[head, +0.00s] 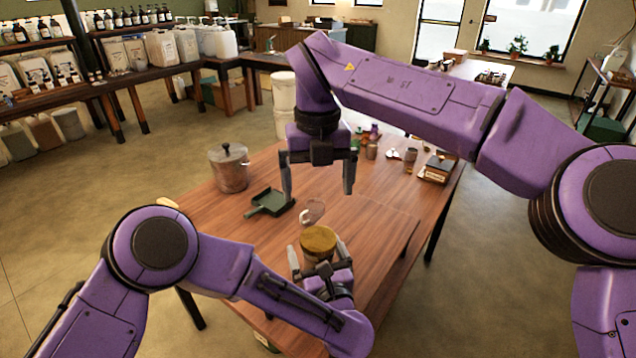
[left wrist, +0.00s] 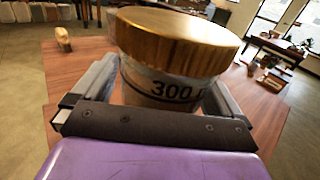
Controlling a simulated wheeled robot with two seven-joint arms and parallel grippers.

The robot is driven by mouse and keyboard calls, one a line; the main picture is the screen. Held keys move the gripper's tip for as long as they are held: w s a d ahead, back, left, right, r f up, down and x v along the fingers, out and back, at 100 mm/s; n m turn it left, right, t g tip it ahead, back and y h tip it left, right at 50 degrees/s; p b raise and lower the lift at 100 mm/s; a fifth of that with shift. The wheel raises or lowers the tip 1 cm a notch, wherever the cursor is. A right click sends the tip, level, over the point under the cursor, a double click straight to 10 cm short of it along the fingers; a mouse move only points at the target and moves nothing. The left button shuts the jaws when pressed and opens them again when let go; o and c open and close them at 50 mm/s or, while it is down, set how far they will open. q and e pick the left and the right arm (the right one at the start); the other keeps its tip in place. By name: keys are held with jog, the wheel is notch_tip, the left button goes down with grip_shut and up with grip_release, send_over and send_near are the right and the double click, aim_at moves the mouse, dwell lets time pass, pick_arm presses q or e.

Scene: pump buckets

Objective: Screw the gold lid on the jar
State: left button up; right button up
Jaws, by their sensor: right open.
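The jar (left wrist: 165,88) is a clear vessel with dark "300" markings. The gold lid (head: 318,239) sits over its mouth, and it also fills the upper middle of the left wrist view (left wrist: 178,40). Whether its threads are engaged cannot be seen. My left gripper (head: 318,256) is around the jar body below the lid, one finger on each side, and appears shut on it. Its fingers hide the jar's sides. My right gripper (head: 318,192) is open and empty, pointing down above the table, behind the jar and clear of the lid.
On the wooden table (head: 375,225) are a dark green dustpan (head: 268,203), a metal pot with a lid (head: 230,170), a clear glass cup (head: 311,210) close behind the jar, and small containers at the back right. The table's right middle is clear.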

pick_arm(q)
jog(key=shift+s, duration=0.1)
pick_arm(e)
jog(key=shift+f, duration=0.1)
pick_arm(q)
jog(key=shift+s+d+b, duration=0.2)
jog(key=shift+s+b, duration=0.1)
jog(key=shift+s, duration=0.05)
jog(key=b+v, duration=0.3)
jog(key=v, duration=0.6)
jog(key=shift+s, duration=0.1)
pick_arm(e)
notch_tip(320, 180, down, 4)
jog(key=shift+r, duration=0.2)
pick_arm(q)
jog(key=shift+s, duration=0.25)
jog(key=shift+r, duration=0.2)
pick_arm(e)
jog(key=shift+r, duration=0.15)
